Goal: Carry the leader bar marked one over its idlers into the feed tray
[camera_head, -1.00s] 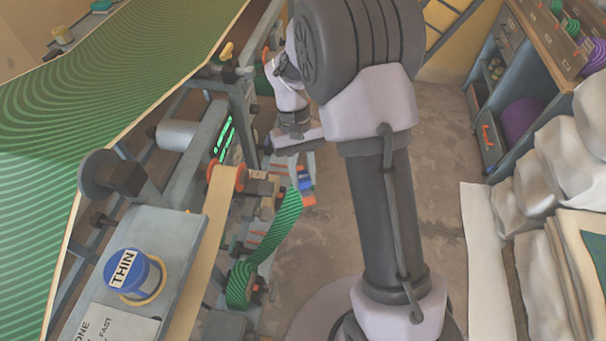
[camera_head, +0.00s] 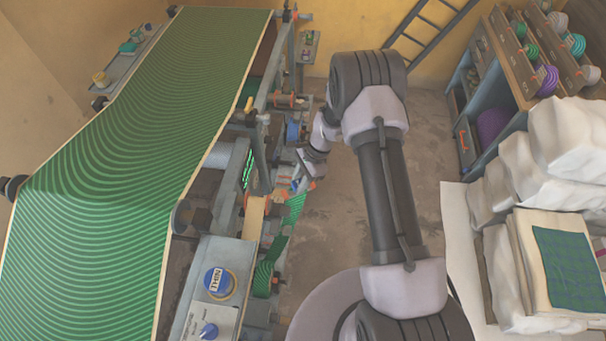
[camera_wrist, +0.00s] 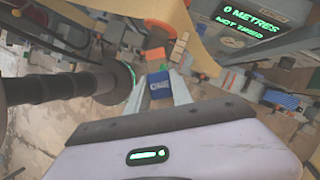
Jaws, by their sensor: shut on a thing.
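My gripper (camera_head: 303,181) is low at the right side of the press frame, in front of my arm. In the wrist view its two grey fingers (camera_wrist: 162,95) are shut on the leader bar (camera_wrist: 159,83), a blue block with a white mark that seems to read ONE, with orange beside it. In the head view the bar is mostly hidden by the gripper. A green striped strip (camera_head: 293,212) rises from a small green roll (camera_head: 263,279) towards the gripper. Idlers with orange ends (camera_head: 285,101) sit along the press side. I cannot make out the feed tray for certain.
A wide green striped sheet (camera_head: 150,110) covers the press at left. A console with a THIN dial (camera_head: 219,282) stands at front. Shelves (camera_head: 520,70) and white stacks (camera_head: 545,150) stand right. The floor (camera_head: 335,225) between is clear.

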